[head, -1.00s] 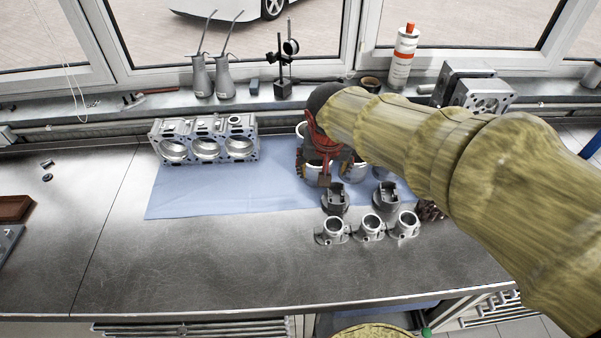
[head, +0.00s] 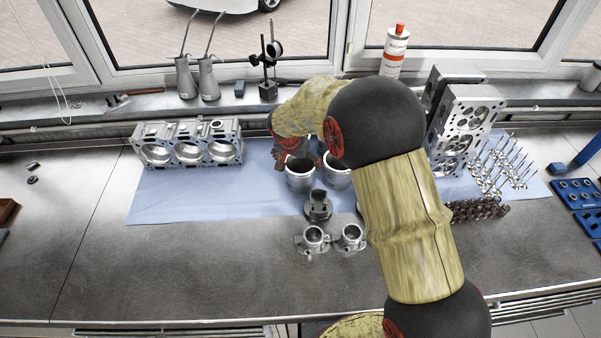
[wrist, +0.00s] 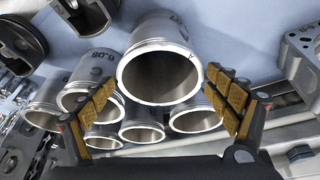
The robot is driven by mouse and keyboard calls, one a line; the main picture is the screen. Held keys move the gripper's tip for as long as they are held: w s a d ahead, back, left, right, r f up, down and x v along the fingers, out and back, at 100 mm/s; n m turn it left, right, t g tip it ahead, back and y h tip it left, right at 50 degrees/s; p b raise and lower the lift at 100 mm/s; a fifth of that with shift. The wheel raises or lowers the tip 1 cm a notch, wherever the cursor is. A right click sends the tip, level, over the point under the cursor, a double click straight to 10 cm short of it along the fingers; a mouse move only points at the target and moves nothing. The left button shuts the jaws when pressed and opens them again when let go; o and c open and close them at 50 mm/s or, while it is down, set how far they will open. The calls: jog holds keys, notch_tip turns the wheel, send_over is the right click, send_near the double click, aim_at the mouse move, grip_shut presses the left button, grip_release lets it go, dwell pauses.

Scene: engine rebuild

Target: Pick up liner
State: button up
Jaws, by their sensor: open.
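Two cylinder liners show in the head view, a left liner (head: 300,174) and a right liner (head: 336,171), silver open-topped cylinders standing on the blue mat (head: 170,198). In the wrist view, one large liner (wrist: 160,62) lies between the two finger pads of my gripper (wrist: 165,105), with a gap on each side. Several more liners (wrist: 144,128) stand beyond and beside it. My gripper is open and empty. In the head view my arm hides much of the gripper and the liners behind it.
The engine block (head: 188,148) stands left on the mat. Pistons (head: 318,206) and small flanged housings (head: 313,240) stand in front of the liners. A cylinder head (head: 462,122) and valves (head: 500,165) are at right. The left bench is mostly clear.

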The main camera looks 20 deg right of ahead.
aim_at(302, 169)
jog(key=x, duration=0.8)
jog(key=shift+b, duration=0.3)
jog(key=c, duration=1.1)
jog(key=shift+r, duration=0.15)
jog(key=shift+c, duration=0.7)
